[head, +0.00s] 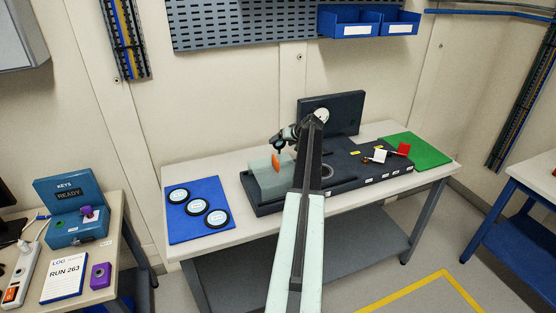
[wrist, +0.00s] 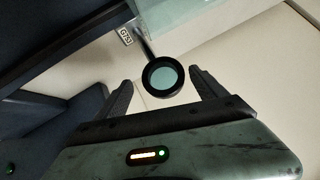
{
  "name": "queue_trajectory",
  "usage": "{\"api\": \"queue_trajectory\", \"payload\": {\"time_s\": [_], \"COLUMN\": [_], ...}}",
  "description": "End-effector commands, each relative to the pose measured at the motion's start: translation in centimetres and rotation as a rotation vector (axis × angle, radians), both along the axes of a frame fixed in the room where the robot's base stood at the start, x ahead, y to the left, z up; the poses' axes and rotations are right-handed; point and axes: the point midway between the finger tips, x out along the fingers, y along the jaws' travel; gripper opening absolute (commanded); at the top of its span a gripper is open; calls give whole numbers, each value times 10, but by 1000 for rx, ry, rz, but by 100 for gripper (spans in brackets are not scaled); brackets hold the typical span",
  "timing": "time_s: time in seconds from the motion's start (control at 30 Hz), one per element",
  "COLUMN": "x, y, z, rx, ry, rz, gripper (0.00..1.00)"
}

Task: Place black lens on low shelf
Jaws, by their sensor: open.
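In the wrist view, a black-ringed lens (wrist: 164,77) with pale greenish glass sits on a thin dark post beside a small white label. My gripper (wrist: 162,80) is open, with one finger on each side of the lens and a visible gap to both. In the head view, my gripper (head: 284,139) is above the back of the bench, near a small dark ring that appears to be this lens (head: 279,144). The low shelf (head: 225,268) is the grey board under the bench, partly hidden by my arm.
A grey-green block with an orange part (head: 276,160) stands below my gripper. A blue mat (head: 178,232) holds three black-rimmed discs. A dark panel (head: 348,105) rises behind. Red and white parts lie right, before a green mat (head: 420,148).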

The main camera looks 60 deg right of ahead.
Motion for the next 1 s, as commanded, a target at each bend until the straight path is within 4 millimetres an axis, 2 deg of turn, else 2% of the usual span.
{"api": "queue_trajectory", "payload": {"time_s": [0.17, 0.4, 0.67, 0.93, 0.97, 1.0], "x": [7, 36, 41, 41, 41, 41], "y": [0, -6, -6, -5, -5, -5], "z": [-8, -40, -38, -38, -38, -38], "rx": [0, -1, -1, 0, 0, -1], "ry": [1, 1, 0, 1, 0, 0], "rz": [2, 3, 4, 4, 3, 4], "gripper": [81, 81, 81, 6, 1, 1]}}
